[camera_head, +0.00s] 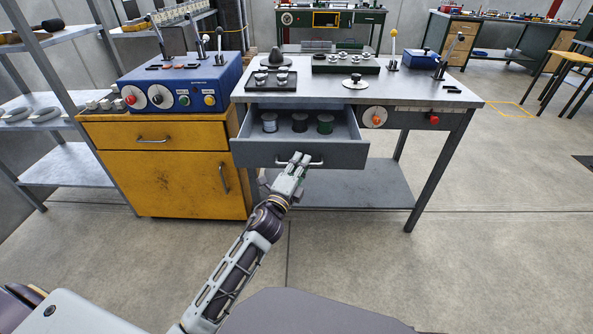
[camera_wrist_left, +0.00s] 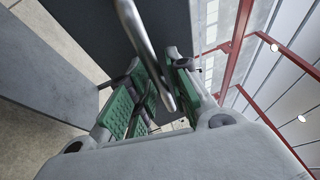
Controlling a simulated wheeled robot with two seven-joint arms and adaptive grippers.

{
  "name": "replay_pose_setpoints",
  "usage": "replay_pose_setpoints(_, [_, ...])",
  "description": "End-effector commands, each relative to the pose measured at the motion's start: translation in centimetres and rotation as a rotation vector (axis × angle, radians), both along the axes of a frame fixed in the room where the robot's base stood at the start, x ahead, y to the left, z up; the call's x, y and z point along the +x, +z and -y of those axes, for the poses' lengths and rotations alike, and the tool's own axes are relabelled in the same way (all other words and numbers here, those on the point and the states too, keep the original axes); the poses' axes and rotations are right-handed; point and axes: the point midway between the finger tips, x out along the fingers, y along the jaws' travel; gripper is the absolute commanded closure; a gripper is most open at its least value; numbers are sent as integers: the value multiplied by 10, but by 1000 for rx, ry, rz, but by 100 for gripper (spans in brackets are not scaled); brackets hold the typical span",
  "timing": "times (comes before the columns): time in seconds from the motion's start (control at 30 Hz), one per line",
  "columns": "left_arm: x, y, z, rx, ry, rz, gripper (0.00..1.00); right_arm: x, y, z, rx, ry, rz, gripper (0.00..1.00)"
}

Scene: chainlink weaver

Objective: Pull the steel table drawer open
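The steel table (camera_head: 405,92) stands ahead with its grey drawer (camera_head: 255,154) pulled out, so its inside shows. A metal bar handle (camera_head: 316,163) runs across the drawer front. My left gripper (camera_head: 298,160) is at this handle, its fingers close together around the bar. In the left wrist view the handle (camera_wrist_left: 138,35) runs down between the green-padded fingers (camera_wrist_left: 160,95), which look closed on it. The fingers hide part of the handle in the head view. My right gripper is not in view.
A yellow cabinet (camera_head: 185,184) with a blue control box (camera_head: 185,84) stands close on the left of the table. Grey shelves (camera_head: 75,165) are at the far left. The table's lower shelf (camera_head: 350,190) lies under the drawer. The floor (camera_head: 480,240) on the right is clear.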

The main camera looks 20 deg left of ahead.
Motion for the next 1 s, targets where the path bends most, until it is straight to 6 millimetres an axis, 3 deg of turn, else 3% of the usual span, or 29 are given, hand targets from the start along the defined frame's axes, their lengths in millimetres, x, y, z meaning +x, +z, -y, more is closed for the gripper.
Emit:
replay_pose_setpoints(0.37, [-14,-3,-2,-1,0,0,81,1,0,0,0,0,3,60])
replay_pose_setpoints(1.0, [-63,-12,-7,-1,0,-2,81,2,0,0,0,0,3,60])
